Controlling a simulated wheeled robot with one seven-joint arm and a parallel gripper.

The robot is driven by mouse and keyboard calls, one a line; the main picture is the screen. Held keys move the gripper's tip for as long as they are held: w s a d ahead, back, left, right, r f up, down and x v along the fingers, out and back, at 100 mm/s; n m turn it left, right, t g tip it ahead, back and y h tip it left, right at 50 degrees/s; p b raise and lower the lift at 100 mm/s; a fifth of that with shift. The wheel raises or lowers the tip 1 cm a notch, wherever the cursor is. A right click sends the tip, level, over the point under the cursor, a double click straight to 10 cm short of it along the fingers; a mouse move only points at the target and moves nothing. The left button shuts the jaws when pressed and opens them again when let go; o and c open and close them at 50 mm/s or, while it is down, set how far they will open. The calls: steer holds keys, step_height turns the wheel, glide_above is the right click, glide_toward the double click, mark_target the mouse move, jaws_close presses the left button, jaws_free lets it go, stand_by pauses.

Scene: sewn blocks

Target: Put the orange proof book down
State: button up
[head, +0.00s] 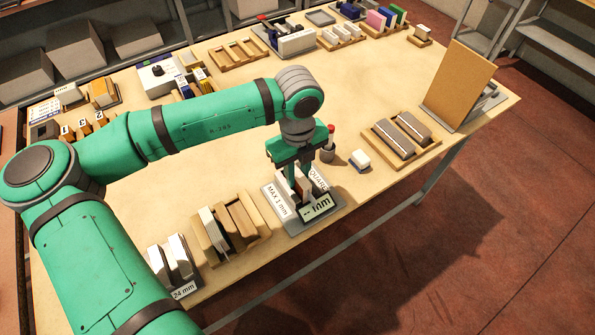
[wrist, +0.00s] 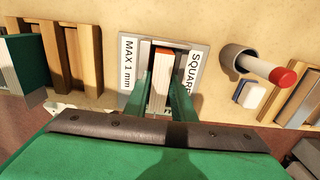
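The orange proof book (wrist: 161,84), a thin upright block with pale sides and an orange edge, is between the fingers of my gripper (wrist: 163,106) in the wrist view. Both fingers appear to press on its sides. It stands inside the grey gauge (wrist: 201,63) labelled "MAX 1 mm" and "SQUARE". Whether its bottom touches the gauge floor is hidden. In the head view my gripper (head: 297,172) points down into the same gauge (head: 274,196), whose small display (head: 317,207) shows dashes and "mm". The fingers mostly hide the book there.
A red-tipped tool in a grey cup (head: 327,153) and a white-and-blue block (head: 360,160) stand right of the gauge. A wooden rack (head: 211,238) with several upright blocks is close on its left. The table middle behind is clear.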

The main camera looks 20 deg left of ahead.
mark_target(298, 174)
steer(key=shift+o, duration=1.3)
steer(key=shift+r, duration=0.15)
step_height(298, 174, up, 12)
